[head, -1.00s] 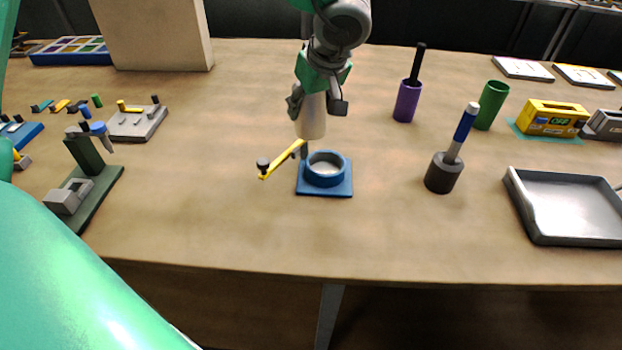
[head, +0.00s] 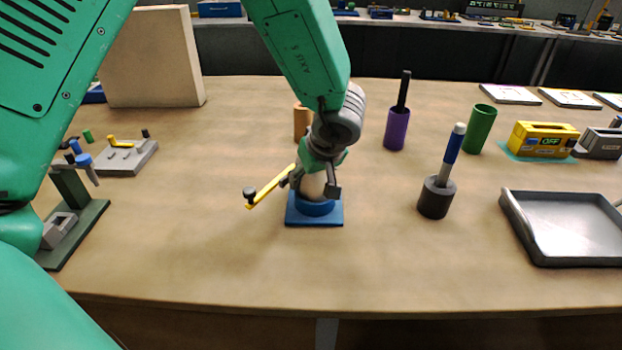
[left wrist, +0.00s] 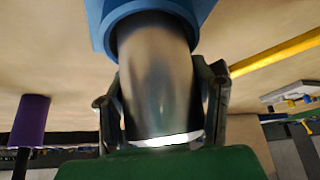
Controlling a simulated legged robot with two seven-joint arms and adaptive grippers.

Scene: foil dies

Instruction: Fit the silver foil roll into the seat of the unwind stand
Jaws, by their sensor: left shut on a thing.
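The unwind stand (head: 300,220) is a blue square base with a raised blue ring seat and a yellow arm (head: 270,186) reaching out to the left. My left gripper (head: 314,188) is shut on the silver foil roll (head: 313,184), directly above the stand. The roll's lower end is at the ring's mouth and appears to be inside it. The left wrist view shows the roll (left wrist: 155,80) between both fingers, its far end within the blue ring (left wrist: 103,25). How deep it sits is hidden. My right gripper is not in view.
An orange cylinder (head: 302,122) stands behind the gripper. A purple holder (head: 397,130), a dark cup with a blue-handled tool (head: 436,198) and a green tube (head: 480,130) stand to the right. A grey tray (head: 565,230) lies front right. The table front is clear.

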